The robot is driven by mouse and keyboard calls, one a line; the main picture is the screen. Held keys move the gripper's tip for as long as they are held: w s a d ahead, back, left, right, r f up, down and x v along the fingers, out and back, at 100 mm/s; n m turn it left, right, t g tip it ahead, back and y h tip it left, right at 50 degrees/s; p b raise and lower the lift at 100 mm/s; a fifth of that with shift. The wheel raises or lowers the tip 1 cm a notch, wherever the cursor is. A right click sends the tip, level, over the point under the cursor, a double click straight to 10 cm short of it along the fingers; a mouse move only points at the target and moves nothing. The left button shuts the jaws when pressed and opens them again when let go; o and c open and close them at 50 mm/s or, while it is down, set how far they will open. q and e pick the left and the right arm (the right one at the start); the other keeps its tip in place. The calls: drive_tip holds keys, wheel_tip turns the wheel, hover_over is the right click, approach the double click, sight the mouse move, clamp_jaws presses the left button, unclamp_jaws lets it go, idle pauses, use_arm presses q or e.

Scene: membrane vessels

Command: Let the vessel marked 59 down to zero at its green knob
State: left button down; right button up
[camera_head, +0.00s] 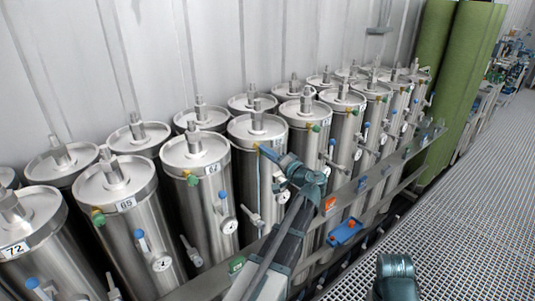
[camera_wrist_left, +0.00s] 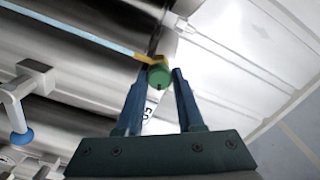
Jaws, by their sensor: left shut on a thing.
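The target vessel (camera_head: 258,126) is a steel cylinder in the front row, right of the one marked 62. Its label (camera_wrist_left: 149,111) is partly hidden between my fingers in the left wrist view and seems to start with 5. My left gripper (camera_head: 265,151) is at the upper front of this vessel. In the left wrist view it is shut on the green knob (camera_wrist_left: 159,76), with one finger on each side. A yellow fitting (camera_wrist_left: 149,58) sits behind the knob. In the head view my gripper hides the knob. My right gripper is not in view.
Neighbouring vessels marked 62 (camera_head: 197,158), 65 (camera_head: 117,189) and 72 (camera_head: 28,233) stand close on the left, with gauges and blue-handled valves in front. A metal rail (camera_head: 210,284) runs before the row. The grated walkway (camera_head: 470,190) at right is clear.

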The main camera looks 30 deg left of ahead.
use_arm(q)
drive_tip(key=shift+f, duration=0.1)
drive_tip(key=c, duration=0.5)
unclamp_jaws()
drive_tip(key=v, duration=1.3)
drive_tip(key=shift+s+d, duration=0.1)
drive_tip(key=shift+d, duration=0.25)
